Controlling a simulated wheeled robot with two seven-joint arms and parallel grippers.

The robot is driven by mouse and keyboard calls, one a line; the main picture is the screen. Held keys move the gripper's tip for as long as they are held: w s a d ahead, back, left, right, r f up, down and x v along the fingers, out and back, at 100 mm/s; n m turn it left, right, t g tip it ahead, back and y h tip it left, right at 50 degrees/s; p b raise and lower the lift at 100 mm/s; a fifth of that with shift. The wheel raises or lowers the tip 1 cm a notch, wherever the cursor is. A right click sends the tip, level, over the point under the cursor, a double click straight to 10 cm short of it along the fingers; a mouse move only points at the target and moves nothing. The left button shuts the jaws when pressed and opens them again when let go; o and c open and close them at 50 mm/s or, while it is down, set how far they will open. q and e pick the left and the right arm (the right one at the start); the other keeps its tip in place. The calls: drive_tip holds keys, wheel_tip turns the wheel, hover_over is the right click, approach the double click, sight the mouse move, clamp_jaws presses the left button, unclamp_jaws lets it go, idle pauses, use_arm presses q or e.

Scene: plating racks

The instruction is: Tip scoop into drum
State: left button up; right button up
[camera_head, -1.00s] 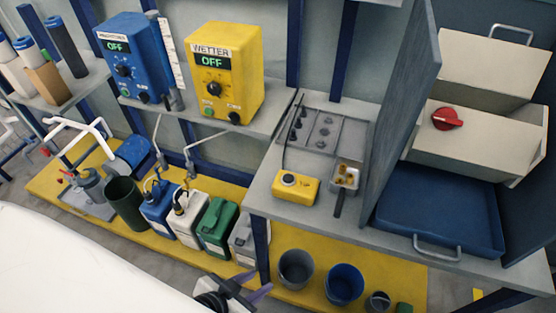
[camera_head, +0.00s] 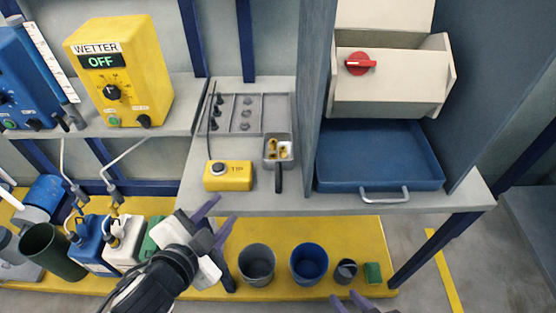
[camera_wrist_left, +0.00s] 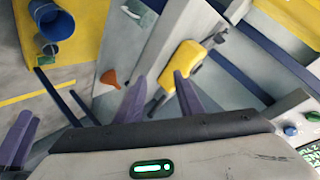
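The scoop (camera_head: 278,147) is a small grey square pan with a dark handle and yellowish pieces inside. It lies on the bench beside the yellow TIP box (camera_head: 228,176), its handle toward the front edge. The likely drum is a cream angular vessel (camera_head: 385,85) with a red knob, above a blue tray. My left gripper (camera_head: 216,221) is open and empty in front of the bench, below and left of the scoop. In the left wrist view its fingers (camera_wrist_left: 161,97) are apart, with the yellow box beyond. My right gripper (camera_head: 347,299) shows only its spread fingertips at the bottom edge.
The blue tray (camera_head: 380,187) has a metal handle at its front. A grey upright panel (camera_head: 315,100) stands between scoop and vessel. Grey (camera_head: 257,280) and blue (camera_head: 309,280) buckets stand on the yellow floor platform below. Yellow WETTER box (camera_head: 150,90) is at left.

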sight(278, 164)
use_arm(q)
drive_tip(key=w+d+m+h, duration=0.1)
drive_tip(key=d+m+h, duration=0.1)
drive_tip(key=m, duration=0.2)
drive_tip(key=w+d+r+m+h, duration=0.1)
drive_tip(key=d+m+h, duration=0.1)
drive_tip(key=m, duration=0.3)
drive_tip(key=w+d+m+h, duration=0.1)
drive_tip(key=d+m+h, duration=0.1)
drive_tip(key=m, duration=0.3)
drive_tip(key=shift+d+r+b, duration=0.2)
drive_tip(key=shift+d+b, duration=0.1)
drive_tip(key=shift+d, duration=0.3)
drive_tip(key=shift+r+x, duration=0.15)
drive_tip(key=shift+x, duration=1.25)
drive_tip(key=shift+r+x, duration=0.1)
drive_tip(key=shift+x, duration=1.3)
drive_tip(key=shift+w+a, duration=0.15)
drive_tip(key=shift+c, duration=0.3)
drive_tip(key=shift+r, duration=0.1)
clamp_jaws()
